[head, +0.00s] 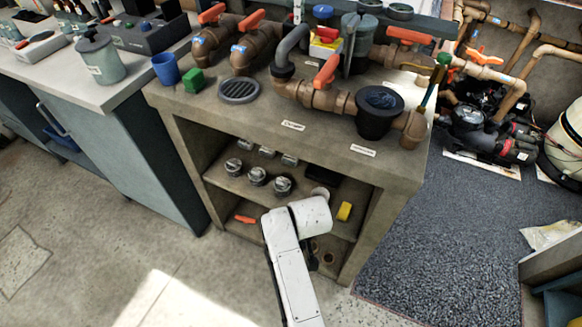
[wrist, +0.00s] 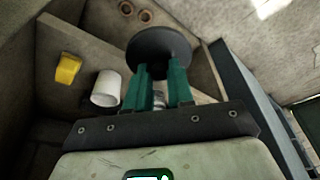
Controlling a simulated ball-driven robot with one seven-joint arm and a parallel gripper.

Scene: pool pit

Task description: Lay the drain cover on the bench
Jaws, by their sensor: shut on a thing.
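My gripper (wrist: 160,68) has its two teal fingers shut on a dark round disc (wrist: 152,43) in the wrist view. The disc looks like a drain cover, but its markings are too dark to read. In the head view my white arm reaches into the open front of the bench (head: 330,142), and it hides the gripper and the disc. A round grey slotted grate (head: 239,90) lies flat on the bench top, near its left part.
Brown pipes with orange handles (head: 326,72) and a black round pot (head: 379,112) crowd the bench top. A blue cup (head: 165,69) and green block (head: 193,80) stand at its left. On the shelves are a yellow object (head: 344,211) and several metal fittings (head: 257,176). Bare top shows around the labels.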

